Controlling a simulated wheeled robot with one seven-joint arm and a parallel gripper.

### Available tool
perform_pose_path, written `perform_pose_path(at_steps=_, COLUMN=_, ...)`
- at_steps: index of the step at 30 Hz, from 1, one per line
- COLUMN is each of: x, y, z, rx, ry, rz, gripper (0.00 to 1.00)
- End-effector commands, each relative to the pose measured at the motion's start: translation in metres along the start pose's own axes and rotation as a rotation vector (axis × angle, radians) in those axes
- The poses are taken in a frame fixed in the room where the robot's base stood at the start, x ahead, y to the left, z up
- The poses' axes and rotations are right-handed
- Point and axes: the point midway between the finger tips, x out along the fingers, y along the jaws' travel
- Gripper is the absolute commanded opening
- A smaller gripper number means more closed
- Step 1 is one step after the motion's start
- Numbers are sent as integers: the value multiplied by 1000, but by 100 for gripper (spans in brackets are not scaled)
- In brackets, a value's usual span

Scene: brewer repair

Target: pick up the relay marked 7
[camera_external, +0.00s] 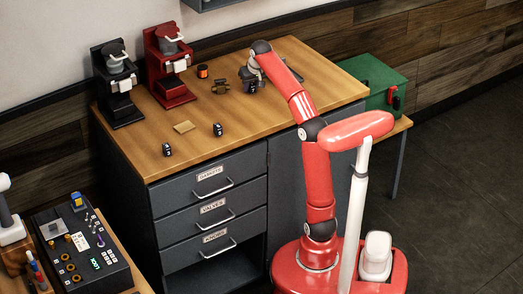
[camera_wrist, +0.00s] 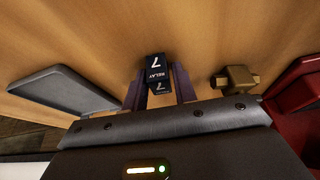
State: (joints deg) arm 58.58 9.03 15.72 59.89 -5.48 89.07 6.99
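The relay marked 7 (camera_wrist: 155,68) is a small dark block with a white 7 and the word RELAY, which appear upside down in the wrist view. It is between the two fingers of my gripper (camera_wrist: 158,84), close to both. I cannot tell whether the fingers press on it. In the external view the relay (camera_external: 252,87) is a small dark shape at my gripper (camera_external: 251,78), low over the wooden table. Two other small dark blocks with white marks, one at the middle (camera_external: 217,129) and one nearer the front left (camera_external: 167,150), stand on the table.
A brass-coloured fitting (camera_wrist: 236,78) sits beside my gripper, also in the external view (camera_external: 221,87). A grey tray (camera_wrist: 62,88) lies on the other side. A red brewer (camera_external: 170,75) and a black brewer (camera_external: 118,90) stand along the back. The table's front (camera_external: 245,125) has free room.

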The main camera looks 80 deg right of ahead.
Motion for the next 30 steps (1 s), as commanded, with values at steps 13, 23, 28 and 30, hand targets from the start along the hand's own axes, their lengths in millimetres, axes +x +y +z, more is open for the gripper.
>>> perform_pose_path(at_steps=13, x=-1, y=0, z=0, rx=0, ry=1, rz=0, gripper=0)
perform_pose_path(at_steps=23, x=-37, y=-1, z=-16, rx=-1, ry=3, rz=-2, gripper=0)
perform_pose_path(at_steps=28, x=-79, y=-1, z=-34, rx=-2, ry=3, rz=-2, gripper=0)
perform_pose_path(at_steps=30, x=-76, y=-1, z=-34, rx=-2, ry=2, rz=-2, gripper=0)
